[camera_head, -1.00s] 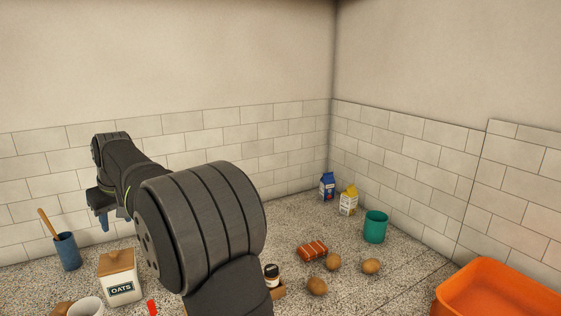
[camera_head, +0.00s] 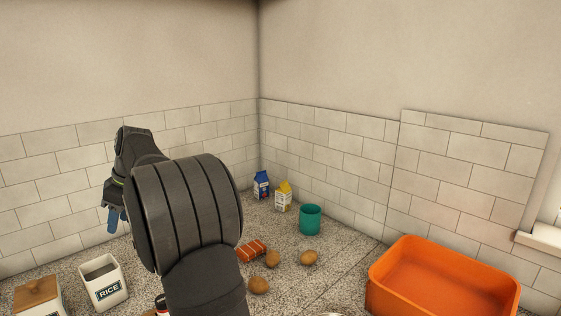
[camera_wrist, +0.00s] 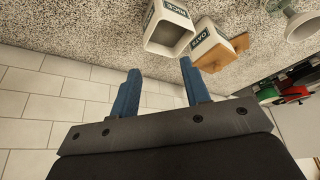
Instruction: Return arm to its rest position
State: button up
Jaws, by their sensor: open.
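My gripper (camera_wrist: 160,95) is open, with its two blue fingers apart and nothing between them in the wrist view. In the head view my gripper (camera_head: 113,220) hangs at the left, above the counter and in front of the tiled wall; one blue finger shows clearly. My dark arm crosses the left middle of the head view and hides part of the counter behind it. The open white RICE canister (camera_head: 104,284) stands below the gripper in the head view. It also shows beyond the fingertips in the wrist view (camera_wrist: 168,30), apart from them.
The OATS canister (camera_head: 38,298) with a wooden lid stands left of the RICE canister. Potatoes (camera_head: 308,257), a red-orange packet (camera_head: 251,250), a teal cup (camera_head: 311,219) and two cartons (camera_head: 283,196) are right of my arm. An orange tub (camera_head: 440,285) fills the lower right.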

jog(key=shift+n, duration=0.4)
jog(key=a+f, duration=0.2)
jog(key=f, duration=0.1)
jog(key=shift+w+a+f, duration=0.1)
jog(key=shift+w+a, duration=0.1)
jog(key=shift+a, duration=0.2)
jog(key=o, duration=1.3)
jog(key=shift+c, duration=0.2)
jog(key=s+d+r+n+h, duration=0.15)
jog(key=s+n, duration=0.25)
jog(key=s, duration=0.7)
jog(key=s+d+n+h, duration=0.2)
jog(key=s+n+h, duration=0.15)
jog(key=s, duration=0.75)
notch_tip(320, 180, down, 10)
jog(key=shift+s+a+y, duration=0.2)
jog(key=shift+y, duration=0.1)
